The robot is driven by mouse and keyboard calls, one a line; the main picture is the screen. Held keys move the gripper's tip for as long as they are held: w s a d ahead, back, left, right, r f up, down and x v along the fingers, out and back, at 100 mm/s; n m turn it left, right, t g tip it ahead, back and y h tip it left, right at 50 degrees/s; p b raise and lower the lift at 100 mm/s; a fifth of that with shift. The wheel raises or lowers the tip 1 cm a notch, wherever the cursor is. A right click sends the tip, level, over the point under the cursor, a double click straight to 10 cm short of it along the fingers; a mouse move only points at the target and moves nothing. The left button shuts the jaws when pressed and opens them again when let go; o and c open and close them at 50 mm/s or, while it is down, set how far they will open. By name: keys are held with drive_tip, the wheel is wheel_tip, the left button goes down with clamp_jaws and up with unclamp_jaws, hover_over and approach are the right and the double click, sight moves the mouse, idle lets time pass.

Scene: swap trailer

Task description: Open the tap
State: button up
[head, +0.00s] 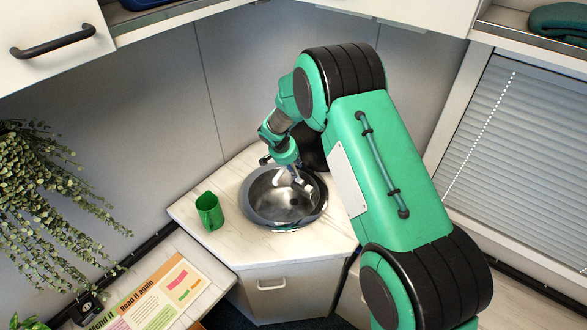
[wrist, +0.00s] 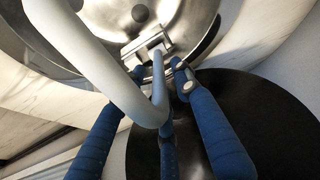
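The round steel sink (head: 259,211) is set in the corner counter, and its basin also fills the top of the wrist view (wrist: 95,38). My gripper (head: 300,179) reaches down over the sink's back edge. In the wrist view its blue fingers with metal tips (wrist: 161,75) stand apart. A pale bent tube, seemingly the tap's spout (wrist: 95,65), crosses close to the camera and curves up between the fingers. Metal parts crowd around the fingertips, so I cannot tell whether they touch the tap. My gripper mostly covers the tap in the head view, and I cannot make out its handle.
A trailing plant (head: 45,190) and a printed leaflet (head: 160,298) are at the left. Walls close in behind the sink; a blind (head: 510,140) covers the window at right.

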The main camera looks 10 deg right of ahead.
idle(0.3)
clamp_jaws()
drive_tip(key=shift+w+d+r+g+y+p, duration=0.3)
drive_tip(key=shift+d+p, duration=0.05)
drive_tip(key=shift+p, duration=0.8)
drive_tip(key=shift+w+d+r+g+y+p, duration=0.15)
drive_tip(key=shift+w+d+g+y+p, duration=0.25)
drive_tip(key=shift+p, duration=0.75)
drive_tip(key=shift+w+d+g+y+p, duration=0.35)
drive_tip(key=shift+w+d+p, duration=0.2)
drive_tip(key=shift+p, duration=0.3)
drive_tip(key=shift+w+d+g+y+p, duration=0.3)
drive_tip(key=shift+w+d+g+y, duration=0.15)
drive_tip(key=shift+w, duration=0.05)
